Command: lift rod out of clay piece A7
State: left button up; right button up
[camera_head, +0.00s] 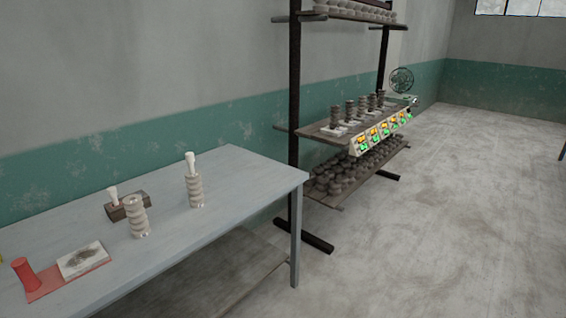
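A pale ribbed clay piece (196,193) stands upright on the table, with a white knob-ended rod (191,161) sticking up out of its top. A second pale ribbed clay piece (138,220) stands to its left, nearer the front, with no rod showing in it. Another white knob-ended rod (112,194) stands in a dark brown block (128,206) behind the second piece. I cannot read any A7 mark on the pieces. Neither of my grippers is in view.
The grey table (230,177) is clear on its right side. A red cylinder (26,273) and a pale pad with a dark smudge (83,259) sit on a red mat at lower left. A rack (333,142) with several dark ribbed pieces and lit labels stands behind right. Open floor lies right.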

aim_at(189, 157)
jog(key=u, duration=0.4)
jog(key=i+l+u, duration=0.1)
jog(key=u, duration=0.3)
jog(key=i+l+u, duration=0.1)
jog(key=u, duration=0.3)
jog(key=l+u, duration=0.4)
jog(key=i+l+u, duration=0.1)
jog(key=l+u, duration=0.35)
jog(key=l, duration=0.4)
